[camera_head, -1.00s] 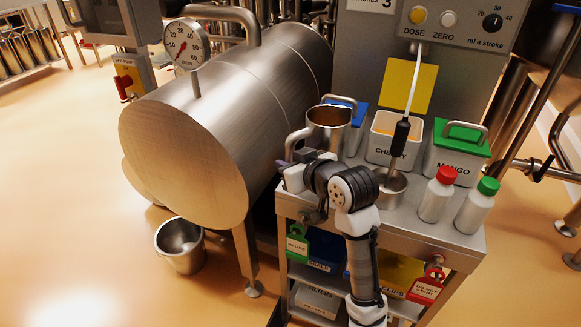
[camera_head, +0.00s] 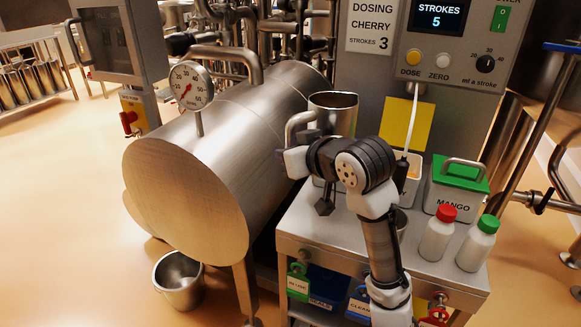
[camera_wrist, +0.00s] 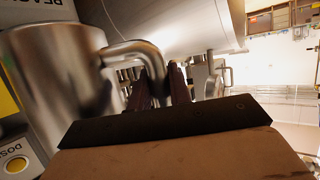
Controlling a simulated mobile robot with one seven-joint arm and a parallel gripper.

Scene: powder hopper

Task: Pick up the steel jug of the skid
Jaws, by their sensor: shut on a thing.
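The steel jug (camera_head: 335,112) is upright at the back left of the skid's steel top (camera_head: 318,228) in the head view, and appears raised above it. Its curved handle (camera_head: 297,128) points left. My gripper (camera_head: 297,158) is at that handle, partly hidden by my own wrist. In the wrist view the jug body (camera_wrist: 60,85) fills the left side. The dark fingers of my gripper (camera_wrist: 160,88) are shut on the handle (camera_wrist: 140,52), one on each side of it. The jug's inside and lower part are mostly hidden.
A large steel tank (camera_head: 215,130) with a dial gauge (camera_head: 188,86) lies close on the left. The green-lidded MANGO tub (camera_head: 452,190), the red-capped bottle (camera_head: 438,234) and the green-capped bottle (camera_head: 478,244) stand on the right. A white hose hangs behind my arm. A steel bucket (camera_head: 178,280) is on the floor.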

